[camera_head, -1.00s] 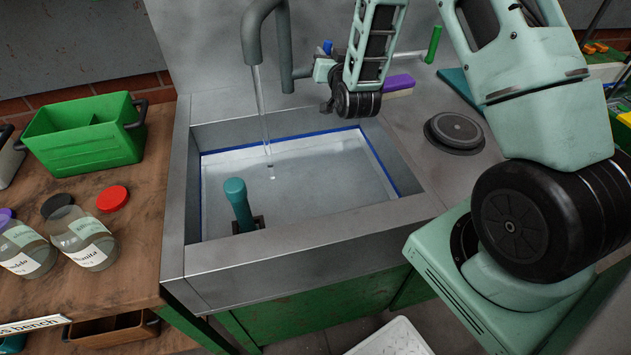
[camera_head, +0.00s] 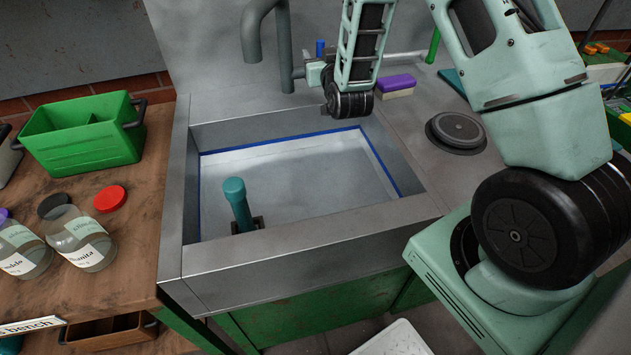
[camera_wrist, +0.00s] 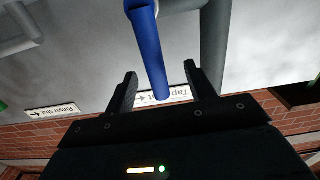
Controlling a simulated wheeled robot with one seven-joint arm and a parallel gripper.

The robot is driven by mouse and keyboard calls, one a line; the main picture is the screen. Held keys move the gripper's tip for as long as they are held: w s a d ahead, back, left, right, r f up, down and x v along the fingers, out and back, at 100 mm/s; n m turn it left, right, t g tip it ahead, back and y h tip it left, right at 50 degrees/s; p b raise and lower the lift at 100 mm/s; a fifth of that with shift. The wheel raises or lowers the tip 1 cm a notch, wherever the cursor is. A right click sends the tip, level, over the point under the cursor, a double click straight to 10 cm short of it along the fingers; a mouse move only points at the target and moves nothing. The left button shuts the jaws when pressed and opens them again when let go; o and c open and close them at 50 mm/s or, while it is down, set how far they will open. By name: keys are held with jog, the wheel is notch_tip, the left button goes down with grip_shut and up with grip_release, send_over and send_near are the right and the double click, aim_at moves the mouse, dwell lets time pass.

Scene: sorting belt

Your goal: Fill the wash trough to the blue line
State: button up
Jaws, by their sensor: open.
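The steel wash trough (camera_head: 228,259) has a blue line (camera_head: 280,139) around its inner walls. Its pale water surface (camera_head: 310,185) lies close under that line; the exact gap is hard to tell. The grey tap spout (camera_head: 250,40) hangs over the trough with no stream falling. A teal upright plug or standpipe (camera_head: 238,203) stands inside. The blue tap lever (camera_wrist: 150,50) lies between the fingers of my open gripper (camera_wrist: 160,73), not visibly clamped. In the head view the lever (camera_head: 320,48) shows above my gripper, which is largely hidden behind my wrist.
A purple-topped sponge or brush (camera_head: 397,83) and a round dark lid (camera_head: 456,132) lie on the right counter. At left, the wooden bench holds a green caddy (camera_head: 85,150), glass jars (camera_head: 82,240) and a red lid (camera_head: 110,198).

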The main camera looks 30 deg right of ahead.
jog(key=b+v, duration=0.2)
jog(key=v, duration=0.6)
dwell(0.6)
jog(key=s+a+n+g+y+p, duration=0.1)
jog(key=s+a+n+g+y, duration=0.25)
jog(key=a, duration=0.75)
jog(key=s+a+n+g+y+p, duration=0.15)
jog(key=s+a+g+y, duration=0.35)
jog(key=a, duration=0.5)
jog(key=s+a+r+n+g+h+p, duration=0.1)
jog(key=s+g, duration=0.3)
jog(key=s, duration=0.7)
jog(key=s+a+r+n+g+h, duration=0.2)
jog(key=s+r+n+g, duration=0.2)
jog(key=s, duration=0.8)
jog(key=shift+s+g+p, duration=0.3)
jog(key=shift+g+p, duration=0.05)
jog(key=shift+g, duration=0.1)
